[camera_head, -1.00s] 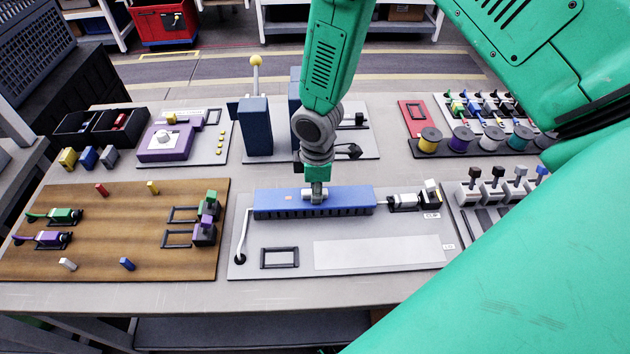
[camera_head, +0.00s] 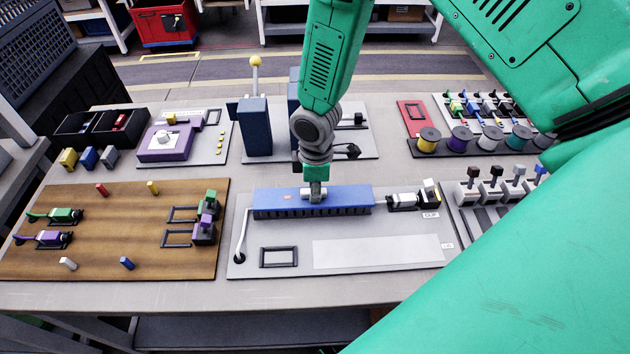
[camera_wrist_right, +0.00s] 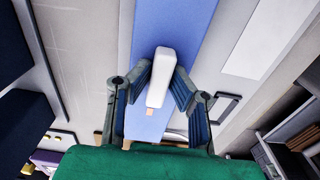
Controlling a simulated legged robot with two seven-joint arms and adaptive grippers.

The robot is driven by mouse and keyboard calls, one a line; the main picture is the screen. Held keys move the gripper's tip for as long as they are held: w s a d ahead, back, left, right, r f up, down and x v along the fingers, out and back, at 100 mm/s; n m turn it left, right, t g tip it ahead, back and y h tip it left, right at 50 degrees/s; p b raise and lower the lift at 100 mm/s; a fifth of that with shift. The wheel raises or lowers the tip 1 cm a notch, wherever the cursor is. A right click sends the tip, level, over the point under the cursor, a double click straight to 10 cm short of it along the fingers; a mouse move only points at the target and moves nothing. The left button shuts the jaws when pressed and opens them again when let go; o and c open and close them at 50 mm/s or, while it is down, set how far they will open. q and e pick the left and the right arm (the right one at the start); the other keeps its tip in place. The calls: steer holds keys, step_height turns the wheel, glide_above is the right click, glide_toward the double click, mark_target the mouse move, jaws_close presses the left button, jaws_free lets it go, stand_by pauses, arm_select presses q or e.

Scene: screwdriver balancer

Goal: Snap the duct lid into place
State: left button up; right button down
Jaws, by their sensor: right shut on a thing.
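The blue duct lid (camera_head: 345,196) lies lengthwise along the top of the dark slotted duct (camera_head: 335,211) on the grey board. In the head view it looks level and close against the duct; whether it is fully seated I cannot tell. My right gripper (camera_head: 314,193) is at the lid's middle, pointing down. The right wrist view shows my right gripper (camera_wrist_right: 160,88) with its two fingers shut on the white handle (camera_wrist_right: 161,72) that stands on the blue lid (camera_wrist_right: 172,28). My left gripper is not in view.
A white connector (camera_head: 402,201) is right of the duct, and a white cable (camera_head: 242,236) is at its left end. A black frame (camera_head: 279,257) and a pale label strip (camera_head: 376,250) lie in front. Blue blocks (camera_head: 255,127) stand behind. A wooden board (camera_head: 110,235) lies left.

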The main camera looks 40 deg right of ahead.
steer(key=shift+s+a+f+p, duration=0.25)
steer(key=shift+a+f+p, duration=0.05)
steer(key=shift+a+f, duration=0.1)
stand_by(1.5)
steer(key=c, duration=1.4)
jaws_free()
steer(key=shift+w, duration=0.25)
steer(key=shift+r, duration=0.1)
steer(key=shift+r, duration=0.15)
step_height(320, 180, up, 12)
steer(key=shift+f, duration=0.2)
steer(key=shift+w, duration=0.1)
steer(key=shift+d, duration=0.1)
